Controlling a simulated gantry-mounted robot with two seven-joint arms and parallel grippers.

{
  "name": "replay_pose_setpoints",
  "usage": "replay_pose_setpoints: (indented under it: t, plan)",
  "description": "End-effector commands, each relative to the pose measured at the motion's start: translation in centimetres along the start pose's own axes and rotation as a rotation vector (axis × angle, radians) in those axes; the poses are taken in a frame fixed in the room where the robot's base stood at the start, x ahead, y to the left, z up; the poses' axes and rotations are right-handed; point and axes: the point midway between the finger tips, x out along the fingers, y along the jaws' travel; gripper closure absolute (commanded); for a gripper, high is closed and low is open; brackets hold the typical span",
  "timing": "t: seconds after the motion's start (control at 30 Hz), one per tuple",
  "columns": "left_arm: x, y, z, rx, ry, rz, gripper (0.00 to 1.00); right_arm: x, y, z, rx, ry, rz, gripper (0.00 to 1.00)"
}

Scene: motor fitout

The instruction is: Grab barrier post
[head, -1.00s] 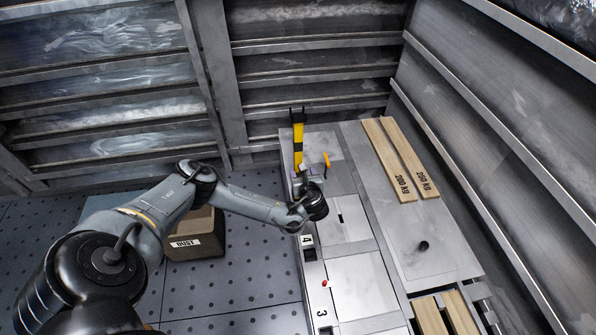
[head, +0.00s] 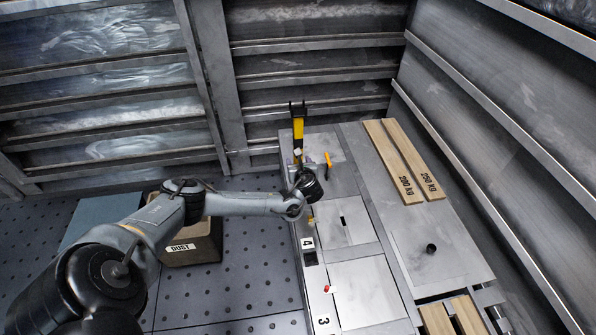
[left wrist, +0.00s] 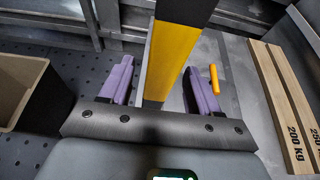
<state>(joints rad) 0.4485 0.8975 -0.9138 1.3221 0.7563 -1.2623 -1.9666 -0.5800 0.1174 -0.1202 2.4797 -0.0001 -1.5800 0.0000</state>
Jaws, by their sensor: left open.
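The barrier post (head: 298,130) is yellow and black and stands upright at the far left corner of the grey bench, with a black forked top. In the left wrist view its yellow band (left wrist: 171,62) rises between my left gripper's two purple fingers. My left gripper (left wrist: 160,85) is open, with one finger on each side of the post. A gap shows at the right finger; whether the left finger touches is unclear. In the head view the gripper (head: 298,160) is small and partly hidden by its wrist. My right gripper is not in view.
A small orange handle (head: 327,159) stands just right of the post, close to the right finger. Wooden planks (head: 402,160) marked 200 kg and 250 kg lie on the bench. A dust box (head: 190,245) stands on the floor at left. Ribbed metal walls rise behind.

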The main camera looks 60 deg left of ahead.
Motion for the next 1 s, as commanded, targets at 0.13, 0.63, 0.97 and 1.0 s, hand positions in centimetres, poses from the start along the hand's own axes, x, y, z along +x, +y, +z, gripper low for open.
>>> replay_pose_setpoints:
  t: [0.13, 0.63, 0.97, 1.0]
  plan:
    - [1.4, 0.1, -0.3, 0.001, 0.001, 0.001, 0.38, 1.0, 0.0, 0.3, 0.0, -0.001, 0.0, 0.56]
    - [1.7, 0.0, 0.0, 0.001, 0.001, 0.0, 0.64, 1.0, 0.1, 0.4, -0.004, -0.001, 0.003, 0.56]
    - [1.7, 0.0, 0.0, 0.0, 0.001, 0.0, 1.0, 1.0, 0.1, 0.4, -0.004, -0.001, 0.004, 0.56]
    - [1.7, 0.0, 0.0, 0.0, 0.001, 0.0, 1.0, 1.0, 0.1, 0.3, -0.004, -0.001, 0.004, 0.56]
